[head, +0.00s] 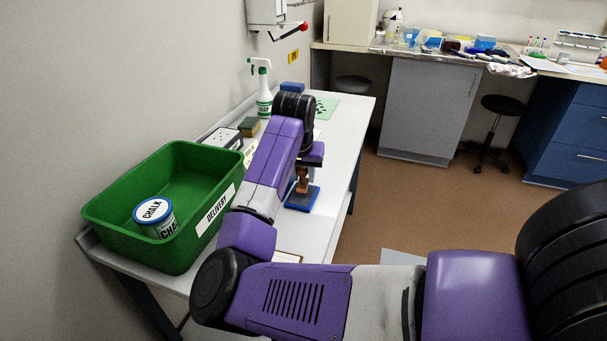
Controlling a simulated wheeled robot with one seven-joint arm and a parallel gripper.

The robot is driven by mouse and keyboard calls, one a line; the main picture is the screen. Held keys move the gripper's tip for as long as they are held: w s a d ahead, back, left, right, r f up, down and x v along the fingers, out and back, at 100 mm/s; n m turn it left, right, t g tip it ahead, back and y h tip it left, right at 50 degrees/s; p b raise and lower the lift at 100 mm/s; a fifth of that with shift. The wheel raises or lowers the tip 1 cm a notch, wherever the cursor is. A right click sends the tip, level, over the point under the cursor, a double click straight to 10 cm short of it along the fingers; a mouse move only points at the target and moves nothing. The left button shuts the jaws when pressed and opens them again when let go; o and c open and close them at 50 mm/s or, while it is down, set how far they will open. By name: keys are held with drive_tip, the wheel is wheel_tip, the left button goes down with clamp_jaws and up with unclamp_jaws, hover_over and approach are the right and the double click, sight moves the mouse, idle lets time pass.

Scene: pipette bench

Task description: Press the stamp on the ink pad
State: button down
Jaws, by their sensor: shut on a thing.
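The stamp (302,185), a small brown wooden piece, stands roughly upright at the blue-rimmed ink pad (311,201) on the white bench. My gripper (305,171) points down from above and is shut on the stamp's upper part. The stamp's base appears over the dark pad surface; I cannot tell whether it touches. My purple arm hides the left part of the pad and most of the gripper.
A green delivery bin (125,229) with a chalk tub (155,217) inside stands at the bench's near left. A spray bottle (264,92), a blue box (291,86) and a green mat (326,107) are farther back. Bare bench lies right of and beyond the pad.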

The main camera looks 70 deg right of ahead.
drive_tip(key=shift+r+p, duration=1.8)
drive_tip(key=shift+r, duration=0.1)
drive_tip(key=shift+d, duration=0.1)
